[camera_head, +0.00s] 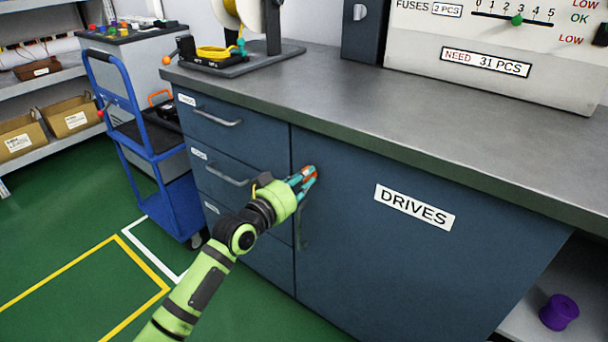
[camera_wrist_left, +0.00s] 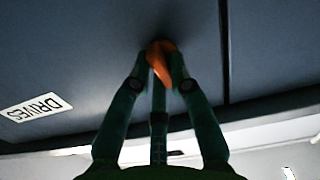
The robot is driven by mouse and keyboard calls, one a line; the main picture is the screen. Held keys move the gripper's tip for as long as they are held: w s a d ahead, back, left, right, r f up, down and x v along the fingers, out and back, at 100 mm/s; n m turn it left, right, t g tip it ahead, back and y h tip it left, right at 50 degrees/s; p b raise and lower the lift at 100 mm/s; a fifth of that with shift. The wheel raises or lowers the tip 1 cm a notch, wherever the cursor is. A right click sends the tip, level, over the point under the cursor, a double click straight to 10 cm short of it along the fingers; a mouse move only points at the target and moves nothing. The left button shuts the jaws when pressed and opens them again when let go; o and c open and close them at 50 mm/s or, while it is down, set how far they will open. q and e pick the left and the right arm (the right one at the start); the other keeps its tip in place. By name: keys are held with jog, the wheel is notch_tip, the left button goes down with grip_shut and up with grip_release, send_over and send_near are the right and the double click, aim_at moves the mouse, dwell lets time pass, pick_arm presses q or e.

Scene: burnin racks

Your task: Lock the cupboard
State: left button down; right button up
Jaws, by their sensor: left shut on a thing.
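The cupboard is the blue-grey door (camera_head: 400,265) labelled DRIVES, under the worktop, and it looks closed. Its label (camera_wrist_left: 35,108) also shows in the left wrist view. My left gripper (camera_head: 306,178) is at the upper left part of the door. It is shut on a small orange key-like piece (camera_wrist_left: 161,62) at the door face. Whether the piece sits in a lock is hidden by the fingers. A dark vertical handle (camera_head: 303,228) is on the door just below the gripper. My right gripper is not in view.
Drawers (camera_head: 232,180) with bar handles are left of the door. The grey worktop (camera_head: 400,120) overhangs above. A blue trolley (camera_head: 165,185) stands on the left. An open shelf with a purple spool (camera_head: 559,312) is at the lower right.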

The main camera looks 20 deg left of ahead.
pick_arm(q)
jog(key=n+p, duration=0.2)
jog(key=n, duration=0.3)
jog(key=n+p, duration=0.1)
jog(key=n, duration=0.5)
jog(key=n+p, duration=0.2)
jog(key=n, duration=0.3)
jog(key=shift+w+a+p, duration=0.1)
jog(key=shift+a+p, duration=0.2)
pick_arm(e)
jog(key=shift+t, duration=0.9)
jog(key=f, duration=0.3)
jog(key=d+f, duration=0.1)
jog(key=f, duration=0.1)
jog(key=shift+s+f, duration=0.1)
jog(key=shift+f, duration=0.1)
pick_arm(q)
jog(key=shift+n, duration=0.4)
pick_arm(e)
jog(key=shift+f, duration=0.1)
pick_arm(q)
jog(key=c, duration=1.1)
grip_release()
jog(key=shift+c, duration=0.2)
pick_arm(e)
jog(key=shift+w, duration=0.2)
